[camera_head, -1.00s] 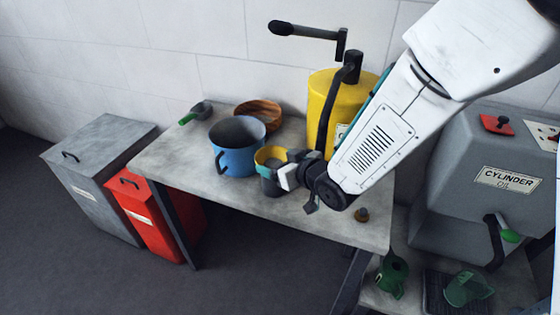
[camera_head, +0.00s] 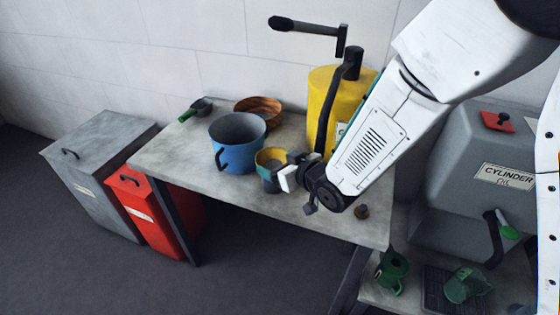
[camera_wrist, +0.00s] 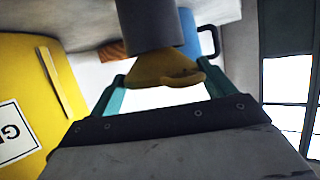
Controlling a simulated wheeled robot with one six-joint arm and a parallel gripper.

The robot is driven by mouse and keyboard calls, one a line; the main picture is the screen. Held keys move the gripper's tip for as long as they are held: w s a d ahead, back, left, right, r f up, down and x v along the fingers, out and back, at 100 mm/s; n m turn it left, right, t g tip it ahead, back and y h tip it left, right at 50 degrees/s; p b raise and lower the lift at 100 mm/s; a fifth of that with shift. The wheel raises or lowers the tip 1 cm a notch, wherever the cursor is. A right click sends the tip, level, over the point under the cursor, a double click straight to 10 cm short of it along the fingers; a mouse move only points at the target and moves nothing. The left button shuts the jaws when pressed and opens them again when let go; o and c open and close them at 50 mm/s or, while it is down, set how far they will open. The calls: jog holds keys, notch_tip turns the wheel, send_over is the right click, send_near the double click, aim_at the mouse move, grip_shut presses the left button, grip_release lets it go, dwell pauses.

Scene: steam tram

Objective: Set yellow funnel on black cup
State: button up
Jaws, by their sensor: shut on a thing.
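The yellow funnel (camera_head: 264,154) is at the mouth of the black cup (camera_head: 271,185) near the middle of the table. My gripper (camera_head: 277,168) is shut on the funnel from the right. In the wrist view, which looks upside down, the funnel (camera_wrist: 160,69) lies between my teal fingers (camera_wrist: 163,90). The cup (camera_wrist: 150,24) shows as a dark grey cylinder, its edge overlapping the narrow part of the funnel. I cannot tell whether the funnel's weight rests on the cup. The fingers and wrist hide part of both.
A blue pot (camera_head: 236,155) stands close left of the cup. A wooden bowl (camera_head: 263,107) and a green-handled scoop (camera_head: 198,108) are behind. A yellow tank (camera_head: 322,88) with a dark lever stands behind my wrist. A small brass piece (camera_head: 361,212) lies right. The table's front left is clear.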

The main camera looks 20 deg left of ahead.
jog(key=shift+f, duration=0.3)
jog(key=o, duration=0.9)
jog(key=shift+r+v, duration=0.25)
jog(key=shift+v, duration=1.1)
jog(key=shift+r+v, duration=0.25)
jog(key=shift+v, duration=1.1)
jog(key=shift+w+a, duration=0.15)
notch_tip(320, 180, up, 6)
